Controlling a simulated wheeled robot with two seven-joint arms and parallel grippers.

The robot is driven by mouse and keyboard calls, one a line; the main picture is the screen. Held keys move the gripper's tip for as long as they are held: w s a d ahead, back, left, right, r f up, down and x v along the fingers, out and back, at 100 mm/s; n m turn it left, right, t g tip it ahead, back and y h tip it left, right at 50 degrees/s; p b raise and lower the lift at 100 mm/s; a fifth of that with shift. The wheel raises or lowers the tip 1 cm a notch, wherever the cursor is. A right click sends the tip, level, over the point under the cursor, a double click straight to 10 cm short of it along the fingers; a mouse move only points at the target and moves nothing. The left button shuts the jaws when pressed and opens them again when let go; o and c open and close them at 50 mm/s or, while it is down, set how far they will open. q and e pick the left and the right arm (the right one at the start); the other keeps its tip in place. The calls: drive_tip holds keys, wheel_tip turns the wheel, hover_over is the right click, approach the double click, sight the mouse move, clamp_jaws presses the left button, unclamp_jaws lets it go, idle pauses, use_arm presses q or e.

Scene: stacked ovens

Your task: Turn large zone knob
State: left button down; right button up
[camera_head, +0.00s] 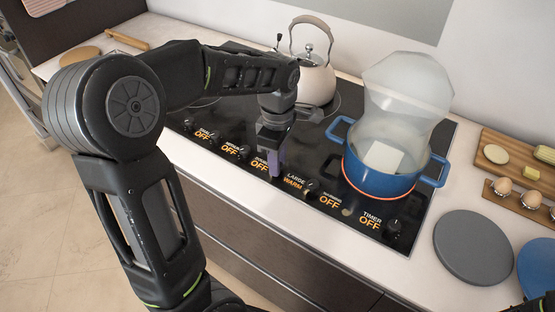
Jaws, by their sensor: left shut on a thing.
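The black cooktop (423,204) has a row of knobs and orange labels along its front edge. The large zone label (293,182) reads LARGE WARM; the other legible labels read OFF. My left gripper (276,172) points down at the front edge, just left of that label. It is shut on the large zone knob there, which its fingers mostly hide. An orange ring glows under the blue pot (380,182). My right gripper is not in view; only a dark bit of my arm shows at the bottom right corner.
A translucent bag-like shape (408,95) rises out of the pot. A cream kettle (314,75) stands at the back. Another knob (311,187) is close right of my gripper. A grey disc (475,248) and a wooden board with eggs (520,195) lie on the right counter.

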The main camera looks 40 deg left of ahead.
use_arm(q)
drive_tip(key=n, duration=0.6)
drive_tip(key=shift+n, duration=0.3)
idle(0.4)
drive_tip(key=c, duration=1.1)
unclamp_jaws()
drive_tip(key=shift+c, duration=0.2)
wheel_tip(320, 180, up, 8)
drive_tip(key=shift+f, duration=0.1)
